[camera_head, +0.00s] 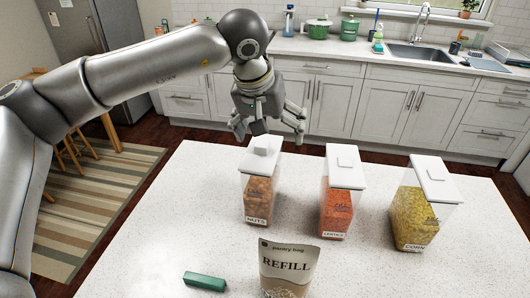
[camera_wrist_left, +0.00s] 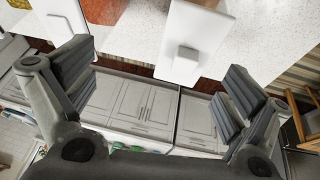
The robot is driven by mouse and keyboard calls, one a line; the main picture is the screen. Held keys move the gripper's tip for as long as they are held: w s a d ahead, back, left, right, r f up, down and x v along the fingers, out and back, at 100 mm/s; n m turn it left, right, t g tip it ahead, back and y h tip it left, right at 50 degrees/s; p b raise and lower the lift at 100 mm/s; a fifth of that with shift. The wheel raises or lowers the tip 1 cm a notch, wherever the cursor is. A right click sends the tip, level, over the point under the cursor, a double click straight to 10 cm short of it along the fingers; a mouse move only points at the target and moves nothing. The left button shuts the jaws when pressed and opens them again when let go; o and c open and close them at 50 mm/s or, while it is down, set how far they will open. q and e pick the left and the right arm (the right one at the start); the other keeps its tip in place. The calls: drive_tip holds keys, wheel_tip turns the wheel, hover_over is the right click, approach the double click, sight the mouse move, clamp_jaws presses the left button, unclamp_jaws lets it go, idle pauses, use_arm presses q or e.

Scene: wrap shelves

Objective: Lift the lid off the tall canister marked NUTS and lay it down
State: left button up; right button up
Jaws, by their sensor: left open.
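The NUTS canister (camera_head: 258,195) is clear and tall, full of brown nuts, and stands at the left of the canister row on the counter. Its white lid (camera_head: 259,166) with a square raised knob is on top. The lid also shows in the left wrist view (camera_wrist_left: 203,28), with the knob (camera_wrist_left: 187,61) near the gap between the fingers. My left gripper (camera_head: 268,132) is open and empty, just behind and above the lid in the head view. In the left wrist view its fingers (camera_wrist_left: 150,90) are spread wide. My right gripper is not in view.
A canister of red lentils (camera_head: 337,208) and a CORN canister (camera_head: 413,217) stand to the right, both lidded. A REFILL pouch (camera_head: 288,267) and a green bar (camera_head: 204,281) are at the front. The counter's left part (camera_head: 190,210) is clear.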

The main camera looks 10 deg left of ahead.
sight(261, 145)
use_arm(q)
drive_tip(key=shift+y, duration=0.7)
drive_tip(key=w+a+f+p, duration=0.1)
drive_tip(key=w+a+f, duration=0.2)
drive_tip(key=shift+f+p, duration=0.1)
drive_tip(key=shift+p, duration=0.25)
drive_tip(key=shift+w+f+p, duration=0.3)
drive_tip(key=shift+f, duration=0.15)
drive_tip(key=p+x, duration=0.2)
drive_tip(key=x, duration=0.2)
drive_tip(key=shift+w+f, duration=0.2)
drive_tip(key=shift+f, duration=0.1)
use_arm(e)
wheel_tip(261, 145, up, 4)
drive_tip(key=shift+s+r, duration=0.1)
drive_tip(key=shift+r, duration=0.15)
use_arm(q)
drive_tip(key=shift+c, duration=0.5)
drive_tip(key=shift+t, duration=0.3)
drive_tip(key=c, duration=1)
drive_tip(key=shift+c, duration=0.2)
